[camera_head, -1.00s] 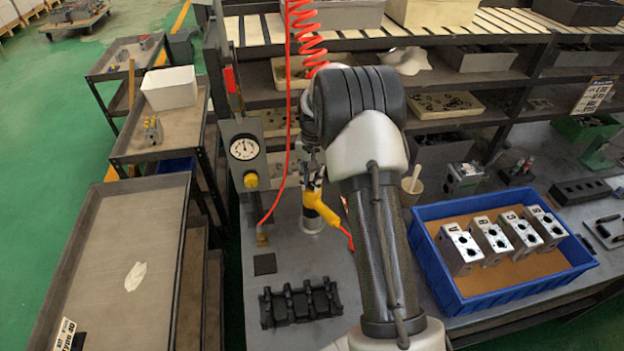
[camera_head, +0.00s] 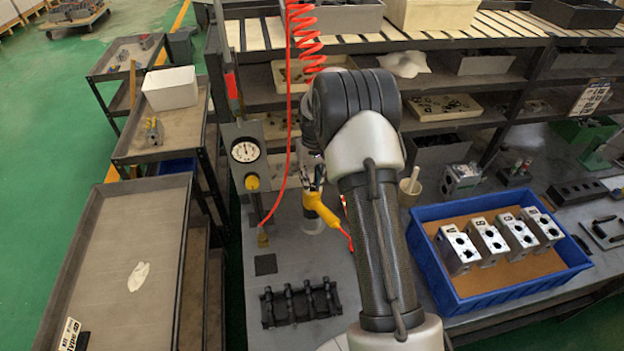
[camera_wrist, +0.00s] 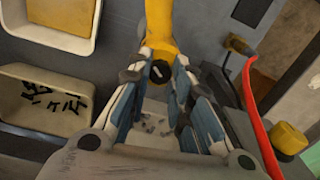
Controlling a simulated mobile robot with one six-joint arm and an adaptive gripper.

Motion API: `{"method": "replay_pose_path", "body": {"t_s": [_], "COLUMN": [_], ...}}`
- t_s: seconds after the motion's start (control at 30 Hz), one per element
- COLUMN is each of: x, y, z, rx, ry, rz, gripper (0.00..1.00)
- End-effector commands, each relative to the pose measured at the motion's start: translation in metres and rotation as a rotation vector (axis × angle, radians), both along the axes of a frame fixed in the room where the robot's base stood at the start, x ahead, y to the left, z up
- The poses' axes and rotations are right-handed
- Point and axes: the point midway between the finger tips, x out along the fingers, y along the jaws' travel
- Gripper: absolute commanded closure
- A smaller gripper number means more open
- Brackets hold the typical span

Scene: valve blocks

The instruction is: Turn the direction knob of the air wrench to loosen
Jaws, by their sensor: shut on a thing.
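The yellow air wrench (camera_head: 320,208) stands over the grey bench, with a red hose running from it. It also shows in the wrist view (camera_wrist: 160,22) at the top middle. Its black direction knob (camera_wrist: 160,72) has a pale mark, which looks slanted, and sits between my fingertips. My gripper (camera_wrist: 164,68) is shut on the wrench at the knob, with its blue-padded fingers on both sides. I cannot tell whether the pads press on the knob alone or also on the body around it. In the head view my gripper (camera_head: 312,178) is mostly hidden behind my arm.
A gauge post (camera_head: 245,150) with a yellow knob stands left of the wrench, beside a hanging red hose (camera_head: 288,120). A black rack (camera_head: 300,303) lies in front. A blue bin (camera_head: 470,303) with metal blocks is at right. Shelves stand behind.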

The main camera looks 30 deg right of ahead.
Motion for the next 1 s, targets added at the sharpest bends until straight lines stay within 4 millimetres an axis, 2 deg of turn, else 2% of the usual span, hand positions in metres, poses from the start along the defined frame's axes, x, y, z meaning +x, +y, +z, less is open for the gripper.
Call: {"method": "replay_pose_path", "body": {"t_s": [0.6,1.0], "x": [0.0013,0.0014], "y": [-0.0002,0.0001], "z": [0.0012,0.0008], "rx": [-0.001,-0.001], "ry": [-0.001,-0.001], "rz": [0.586,0.891], "gripper": [1.00,1.00]}}
